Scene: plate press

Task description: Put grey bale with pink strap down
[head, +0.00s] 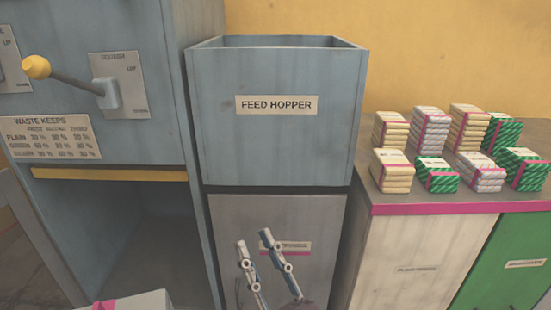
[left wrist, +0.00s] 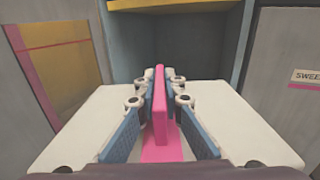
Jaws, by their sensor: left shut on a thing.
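The grey bale with its pink strap (left wrist: 240,125) fills the lower part of the left wrist view. My left gripper (left wrist: 161,82) is shut on the upright pink handle of the strap, one blue-padded finger on each side. In the head view only a corner of the bale (head: 148,300) shows at the bottom edge, left of centre. What lies under the bale is hidden. My right gripper (head: 254,239) is in front of the grey cabinet below the feed hopper. Its two fingers stand apart with nothing between them.
The press's dark open bay (head: 125,235) is at left, beyond the bale. The feed hopper (head: 275,135) stands at centre. A yellow-knobbed lever (head: 37,67) sticks out at upper left.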

